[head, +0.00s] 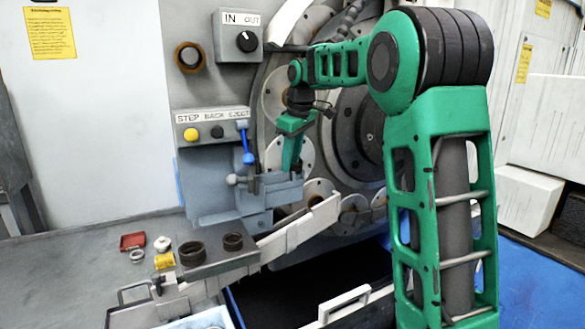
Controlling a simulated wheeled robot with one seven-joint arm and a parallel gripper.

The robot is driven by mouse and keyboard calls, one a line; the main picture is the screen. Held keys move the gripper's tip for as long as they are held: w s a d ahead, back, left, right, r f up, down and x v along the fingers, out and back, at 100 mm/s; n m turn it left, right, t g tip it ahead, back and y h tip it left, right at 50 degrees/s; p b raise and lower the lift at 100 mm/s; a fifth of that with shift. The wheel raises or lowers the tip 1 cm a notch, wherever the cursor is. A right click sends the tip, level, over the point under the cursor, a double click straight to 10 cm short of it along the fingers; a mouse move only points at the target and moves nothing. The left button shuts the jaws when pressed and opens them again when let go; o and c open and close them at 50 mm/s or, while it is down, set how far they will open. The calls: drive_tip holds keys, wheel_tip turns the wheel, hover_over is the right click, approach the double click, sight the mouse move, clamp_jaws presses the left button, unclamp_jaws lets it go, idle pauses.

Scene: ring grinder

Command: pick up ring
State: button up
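Two dark brown rings stand side by side on a flat grey plate at the lower left: a left ring (192,254) and a right ring (232,241). A rusty ring-shaped part (190,57) is on the grey panel at the upper left. A small pale ring (138,255) lies on the grey bench. I cannot tell which ring the task means. My green arm reaches in from the right and bends down in front of the machine. Its end, my gripper (289,165), is above and right of the dark rings, apart from them. Its fingers are not clear enough to tell open from shut.
A grey control box (212,132) with buttons and a blue lever (246,142) stands left of my gripper. The round grinder face (350,130) is behind my arm. A red tray (132,241) and a yellow piece (164,261) lie near the rings. A sloping metal chute (300,228) runs below.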

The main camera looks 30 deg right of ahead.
clamp_jaws()
drive_tip(key=shift+r, duration=0.1)
idle(0.3)
drive_tip(key=shift+s+r, duration=0.15)
drive_tip(key=s+r, duration=0.3)
drive_tip(key=s, duration=1.1)
drive_tip(key=s+r, duration=0.4)
drive_tip(key=s, duration=0.9)
drive_tip(key=shift+s+r, duration=0.25)
drive_tip(key=shift+s, duration=0.1)
drive_tip(key=shift+a, duration=0.1)
